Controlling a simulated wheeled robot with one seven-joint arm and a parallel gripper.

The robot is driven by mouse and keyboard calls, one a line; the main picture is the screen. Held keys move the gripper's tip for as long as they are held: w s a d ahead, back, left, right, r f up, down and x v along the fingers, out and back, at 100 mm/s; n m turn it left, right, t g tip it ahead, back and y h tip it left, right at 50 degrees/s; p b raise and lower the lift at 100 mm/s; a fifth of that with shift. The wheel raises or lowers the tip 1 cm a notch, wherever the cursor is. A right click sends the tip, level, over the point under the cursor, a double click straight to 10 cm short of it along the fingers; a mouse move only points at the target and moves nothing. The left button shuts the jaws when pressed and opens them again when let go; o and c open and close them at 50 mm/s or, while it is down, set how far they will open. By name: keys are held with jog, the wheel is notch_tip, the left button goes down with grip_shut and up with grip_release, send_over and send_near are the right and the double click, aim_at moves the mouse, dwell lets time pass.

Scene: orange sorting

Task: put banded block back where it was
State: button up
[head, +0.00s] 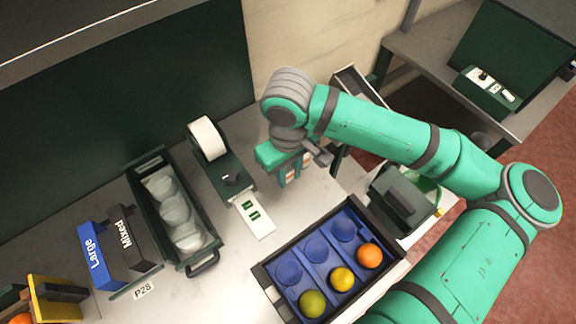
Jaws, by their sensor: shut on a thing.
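My gripper (290,177) hangs below the wrist near the middle of the head view, fingers pointing down over the pale worktop. It is shut on a small block with orange and white bands (291,172), which shows only in part between the fingers. The fingers hide most of the block. I cannot tell whether its bottom touches the worktop. The gripper is right of the label dispenser and behind the blue tray.
A blue tray (316,241) with round wells holds a green, a yellow and an orange fruit. A label dispenser (222,172) stands left of the gripper. A dark green bin (135,174) holds wrapped pale items. Large (95,262) and Mixed (128,243) signs stand farther left.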

aim_at(289, 171)
jog(key=shift+f, duration=2)
jog(key=shift+s, duration=0.15)
jog(key=shift+d, duration=0.1)
jog(key=o, duration=1.5)
jog(key=shift+r, duration=4)
